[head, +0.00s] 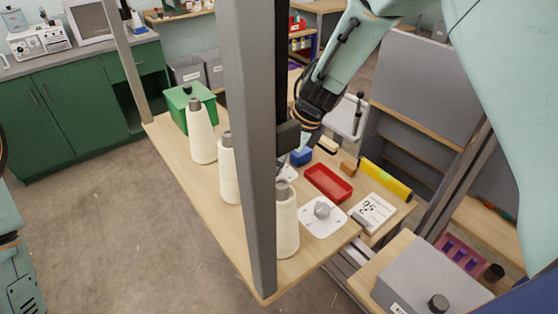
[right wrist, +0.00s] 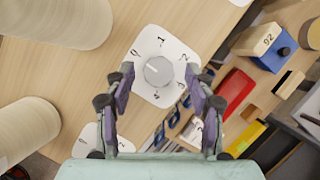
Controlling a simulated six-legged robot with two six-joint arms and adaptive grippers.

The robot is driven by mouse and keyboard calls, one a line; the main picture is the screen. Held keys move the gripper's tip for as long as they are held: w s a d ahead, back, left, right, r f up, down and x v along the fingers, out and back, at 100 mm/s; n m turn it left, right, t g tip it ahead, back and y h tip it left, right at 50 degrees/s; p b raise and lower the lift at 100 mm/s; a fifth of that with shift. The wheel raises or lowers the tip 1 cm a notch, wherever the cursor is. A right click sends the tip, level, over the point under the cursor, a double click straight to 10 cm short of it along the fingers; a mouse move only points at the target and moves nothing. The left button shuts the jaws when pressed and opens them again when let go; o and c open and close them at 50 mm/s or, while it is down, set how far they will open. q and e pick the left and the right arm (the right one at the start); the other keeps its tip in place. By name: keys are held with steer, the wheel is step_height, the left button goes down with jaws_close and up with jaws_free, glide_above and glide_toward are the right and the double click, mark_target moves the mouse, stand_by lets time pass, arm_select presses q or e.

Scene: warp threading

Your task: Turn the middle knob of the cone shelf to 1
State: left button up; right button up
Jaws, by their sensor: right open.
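In the right wrist view the middle knob (right wrist: 158,71) is a grey round knob on a white dial plate (right wrist: 150,93) with printed numbers. Its pale mark points up-left, towards the 0; the 1 is at the top of the plate. My right gripper (right wrist: 159,104) is open, its two fingers apart at the lower sides of the plate, with nothing between them that I can see held. In the head view my right gripper (head: 291,140) is partly behind a grey post, which hides most of the middle dial. My left gripper is out of view.
White yarn cones (head: 202,135) stand along the cone shelf (head: 222,228). The front knob (head: 322,209) sits on its own white plate. A red tray (head: 328,183), blue block (head: 301,157) and yellow bar (head: 385,178) lie nearby. The grey post (head: 250,150) rises in front.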

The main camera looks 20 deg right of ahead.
steer(key=shift+s+r, duration=0.2)
steer(key=shift+s, duration=0.05)
steer(key=shift+w+a+f, duration=0.1)
steer(key=shift+w+f, duration=0.15)
steer(key=shift+w, duration=0.15)
steer(key=c, duration=0.6)
steer(key=shift+s+r, duration=0.15)
steer(key=shift+c, duration=2.7)
